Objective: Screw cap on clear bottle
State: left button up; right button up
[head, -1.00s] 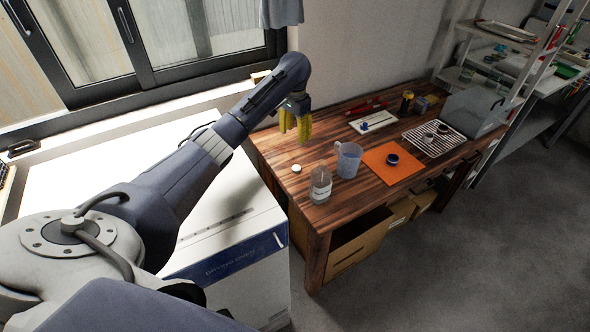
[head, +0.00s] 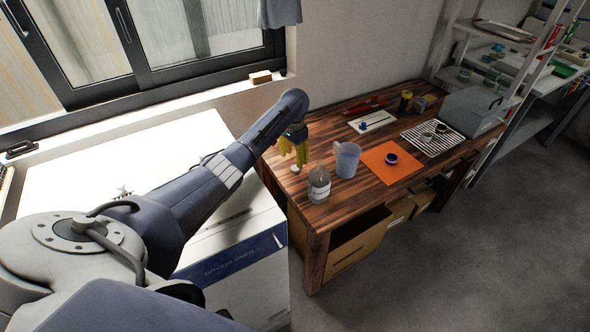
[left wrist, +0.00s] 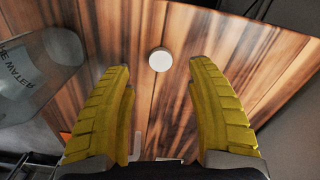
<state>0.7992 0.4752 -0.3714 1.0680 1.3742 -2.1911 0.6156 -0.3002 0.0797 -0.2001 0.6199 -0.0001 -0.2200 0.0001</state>
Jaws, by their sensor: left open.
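The clear bottle (head: 319,186) stands upright near the table's front left corner, with a label on its side. It also shows at the left edge of the left wrist view (left wrist: 40,72), where its mouth cannot be made out. The small white round cap (left wrist: 160,60) lies on the wood, seen between and beyond my fingertips. In the head view the cap (head: 295,168) shows just below my gripper. My left gripper (head: 294,160) has yellow fingers, open and empty, pointing down above the cap. The fingers (left wrist: 160,75) stand apart on both sides of it. My right gripper is not in view.
A clear measuring jug (head: 347,160) stands right behind the bottle. An orange mat (head: 391,173) with a dark round dish (head: 391,159) lies to the right. A wire rack (head: 440,143) with small cups is farther right. The table's front edge is clear.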

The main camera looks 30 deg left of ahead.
aim_at(294, 168)
pick_arm(q)
jog(key=shift+f, duration=0.5)
jog(key=shift+w+f, duration=0.1)
jog(key=shift+f, duration=2.55)
jog(key=shift+c, duration=0.3)
jog(key=c, duration=0.9)
